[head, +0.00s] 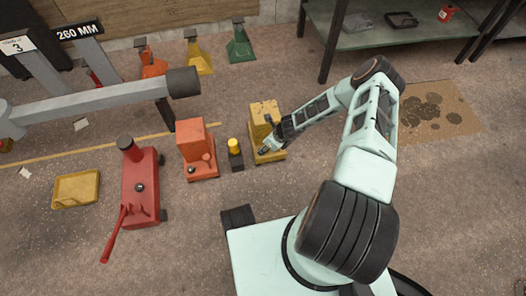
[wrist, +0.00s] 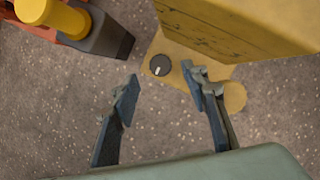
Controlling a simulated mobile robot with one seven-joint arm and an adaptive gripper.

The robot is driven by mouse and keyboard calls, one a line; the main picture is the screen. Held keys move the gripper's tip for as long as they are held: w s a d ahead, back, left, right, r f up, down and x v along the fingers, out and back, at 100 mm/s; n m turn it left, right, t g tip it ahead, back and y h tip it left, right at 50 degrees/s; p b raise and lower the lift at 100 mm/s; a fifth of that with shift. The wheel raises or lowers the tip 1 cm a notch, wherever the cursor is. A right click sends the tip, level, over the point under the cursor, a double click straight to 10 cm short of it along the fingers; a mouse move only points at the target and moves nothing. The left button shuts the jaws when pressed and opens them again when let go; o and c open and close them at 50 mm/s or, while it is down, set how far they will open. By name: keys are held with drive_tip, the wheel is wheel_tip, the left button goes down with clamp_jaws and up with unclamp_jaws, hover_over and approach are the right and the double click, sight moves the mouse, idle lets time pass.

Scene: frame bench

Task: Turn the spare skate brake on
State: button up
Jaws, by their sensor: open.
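A yellow skate-like unit (head: 264,113) stands on the floor in the head view, with a tall block on a low base plate. In the wrist view its yellow block (wrist: 240,30) fills the upper right. A round black knob (wrist: 160,65) with a short pale mark sits on its base plate; the mark points roughly toward my gripper. My gripper (wrist: 163,88) is open and empty, its fingertips either side of and just short of the knob in the picture. Contact cannot be told. In the head view my gripper (head: 268,147) hangs at this unit's front and hides the knob.
A dark block with a yellow cap (head: 235,153) stands close left, then an orange unit (head: 196,150) with its own dark knob. A red jack (head: 141,185) and yellow tray (head: 76,189) lie farther left. A grey beam (head: 95,103) crosses the upper left. Floor in front is clear.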

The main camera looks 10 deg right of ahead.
drive_tip(key=b+x, duration=0.1)
drive_tip(key=x, duration=0.4)
drive_tip(key=shift+b, duration=0.35)
clamp_jaws()
drive_tip(key=shift+w+n, duration=0.1)
drive_tip(key=shift+n, duration=0.4)
drive_tip(key=n+g, duration=0.1)
drive_tip(key=n, duration=0.1)
drive_tip(key=shift+w+d+n+y, duration=0.1)
drive_tip(key=shift+n+y, duration=0.3)
drive_tip(key=shift+n+g+y, duration=0.4)
drive_tip(key=shift+n+g, duration=0.3)
drive_tip(key=shift+n, duration=1.4)
